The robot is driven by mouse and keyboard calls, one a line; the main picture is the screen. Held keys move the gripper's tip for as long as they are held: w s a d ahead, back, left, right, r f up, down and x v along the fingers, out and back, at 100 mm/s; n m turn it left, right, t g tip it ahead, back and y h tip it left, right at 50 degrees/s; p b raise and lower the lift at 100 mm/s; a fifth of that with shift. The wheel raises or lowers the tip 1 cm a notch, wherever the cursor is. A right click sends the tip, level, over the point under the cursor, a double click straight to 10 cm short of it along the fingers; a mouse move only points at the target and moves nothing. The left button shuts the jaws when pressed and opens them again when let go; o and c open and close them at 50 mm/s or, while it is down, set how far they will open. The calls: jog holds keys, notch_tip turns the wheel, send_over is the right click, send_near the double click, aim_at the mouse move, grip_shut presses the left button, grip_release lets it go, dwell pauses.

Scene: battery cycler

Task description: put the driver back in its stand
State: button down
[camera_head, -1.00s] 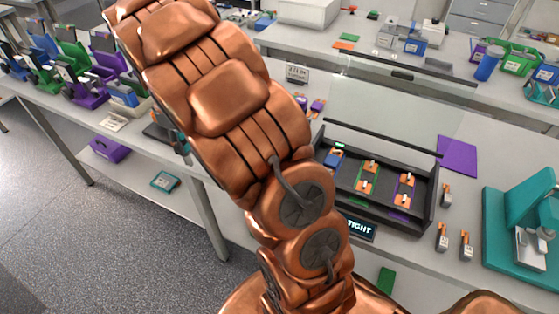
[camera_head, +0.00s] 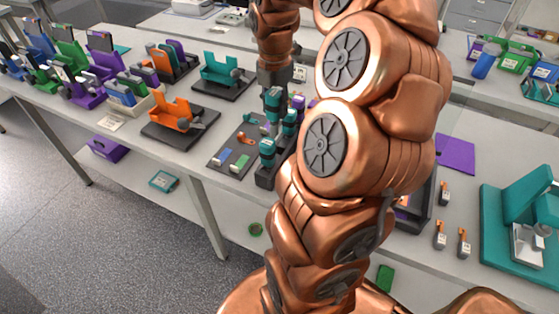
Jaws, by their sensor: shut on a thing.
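My gripper (camera_head: 280,126) hangs pointing down over the bench, left of my large copper arm links. Teal and dark parts crowd together below its wrist. It is shut on the teal and black driver (camera_head: 267,150), whose lower end is close above or at a small dark stand (camera_head: 264,179). I cannot tell whether the driver is inside the stand or just over it. My arm hides the right side of this spot.
A grey mat (camera_head: 222,165) with small blue and green pieces lies just left of the stand. An orange cradle (camera_head: 178,115) and a teal cradle (camera_head: 221,70) stand farther left. The dark tray (camera_head: 410,215) at right is mostly hidden by my arm.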

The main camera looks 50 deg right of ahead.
jog(key=shift+s+d+f+n, duration=0.15)
jog(key=shift+s+d+n, duration=0.2)
jog(key=shift+s, duration=0.1)
notch_tip(320, 180, down, 10)
jog(key=b, duration=0.4)
jog(key=c, duration=0.7)
grip_release()
jog(key=shift+c, duration=0.2)
jog(key=shift+r, duration=0.2)
jog(key=shift+r+b, duration=1.05)
jog(key=shift+r, duration=4.9)
